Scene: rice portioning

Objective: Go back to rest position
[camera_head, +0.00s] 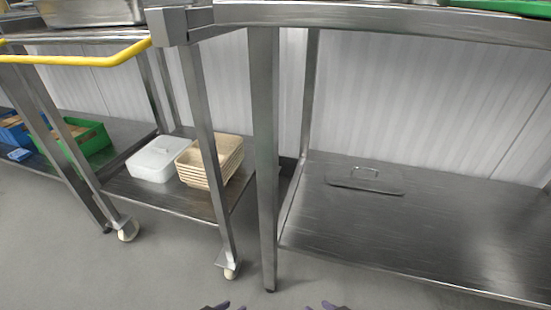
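Only small dark and purple tips of my grippers show at the bottom edge. My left gripper (222,306) is left of the middle and my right gripper (329,306) is right of it. Both are over the grey floor, apart from the tables. The rest of each gripper is cut off by the frame, so I cannot tell whether they are open or shut. No object shows at either tip.
A steel table's lower shelf (440,240) at right bears a metal lid (365,180). A wheeled cart's lower shelf (150,195) bears a white lidded container (157,160) and stacked beige trays (212,162). Green (90,138) and blue (14,130) crates stand far left. The front floor is clear.

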